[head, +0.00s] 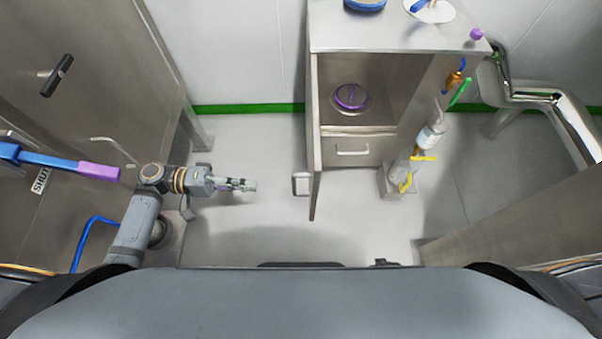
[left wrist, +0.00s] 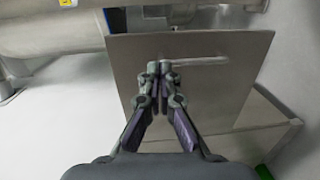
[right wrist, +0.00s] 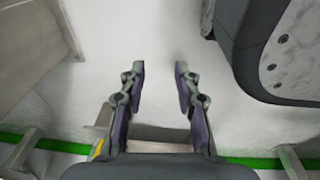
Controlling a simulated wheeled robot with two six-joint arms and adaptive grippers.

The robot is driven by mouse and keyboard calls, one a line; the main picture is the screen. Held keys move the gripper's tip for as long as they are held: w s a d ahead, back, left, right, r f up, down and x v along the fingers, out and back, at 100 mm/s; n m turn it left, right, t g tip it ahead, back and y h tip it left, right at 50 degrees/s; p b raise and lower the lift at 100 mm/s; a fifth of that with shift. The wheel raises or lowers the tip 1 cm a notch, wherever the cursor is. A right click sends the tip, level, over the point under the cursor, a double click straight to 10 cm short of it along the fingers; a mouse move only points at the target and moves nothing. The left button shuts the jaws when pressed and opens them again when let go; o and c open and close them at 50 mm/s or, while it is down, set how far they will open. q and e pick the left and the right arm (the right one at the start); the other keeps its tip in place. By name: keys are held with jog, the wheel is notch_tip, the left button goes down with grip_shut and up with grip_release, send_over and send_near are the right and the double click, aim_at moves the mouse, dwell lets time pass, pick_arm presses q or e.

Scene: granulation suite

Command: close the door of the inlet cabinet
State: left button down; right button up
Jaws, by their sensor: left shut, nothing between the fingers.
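The inlet cabinet (head: 448,38) stands at the upper middle of the head view, its front open. Its door (head: 314,130) is swung out toward me and shows nearly edge-on, with a handle (head: 300,183) on its left face. My left gripper (head: 250,185) is shut and empty, to the left of the door and apart from it in the head view. In the left wrist view, its fingertips (left wrist: 160,68) point at a grey door panel (left wrist: 225,100), overlapping the left end of its bar handle (left wrist: 198,62). My right gripper (right wrist: 160,68) is open and empty over pale floor.
Inside the cabinet are a purple-marked round fitting (head: 351,97) and a drawer (head: 352,146). A blue item (head: 365,4) and a white plate (head: 432,10) sit on top. The floor (head: 270,232) left of the door is clear.

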pick_arm(q)
jog(key=d+r+h, duration=0.1)
jog(key=d+r, duration=0.1)
jog(key=d, duration=1.1)
jog(key=shift+w+r+t, duration=0.15)
jog(key=shift+w+t, duration=0.15)
pick_arm(e)
jog(key=shift+s+d+f, duration=0.15)
jog(key=shift+s+f, duration=0.05)
jog(key=shift+s, duration=0.3)
jog(key=shift+s+d+f, duration=0.1)
jog(key=shift+s+f, duration=0.05)
jog(key=shift+s, duration=0.3)
jog(key=shift+w, duration=0.1)
